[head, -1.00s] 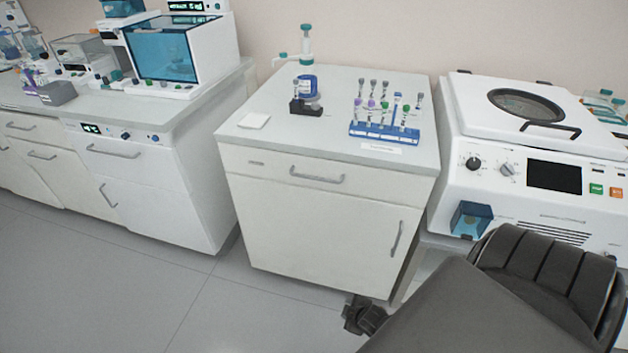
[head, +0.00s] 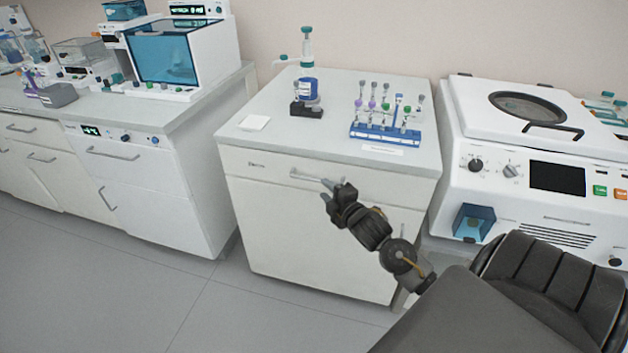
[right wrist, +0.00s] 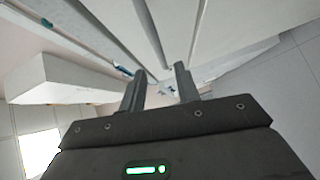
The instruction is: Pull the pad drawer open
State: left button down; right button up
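The drawer (head: 265,166) is the wide shallow front at the top of the white middle cabinet. It looks closed, flush with the cabinet front. Its grey bar handle (head: 303,175) shows at the left, and its right end is partly covered by my right gripper (head: 326,188). My dark right gripper is at the handle's right end, and I cannot tell whether it touches. In the right wrist view the two fingers (right wrist: 160,75) stand apart with a gap between them, so the gripper is open. My left gripper is not in view.
The cabinet top (head: 285,137) holds a white pad (head: 254,123), a blue jar (head: 307,88) and a blue tube rack (head: 385,134). A cupboard door is below the drawer. A white centrifuge-like machine (head: 545,150) stands at right. The floor (head: 250,310) in front is clear.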

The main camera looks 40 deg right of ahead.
aim_at(314, 179)
jog(key=x, duration=0.7)
jog(key=shift+w+f, duration=0.15)
jog(key=shift+w, duration=0.25)
grip_shut()
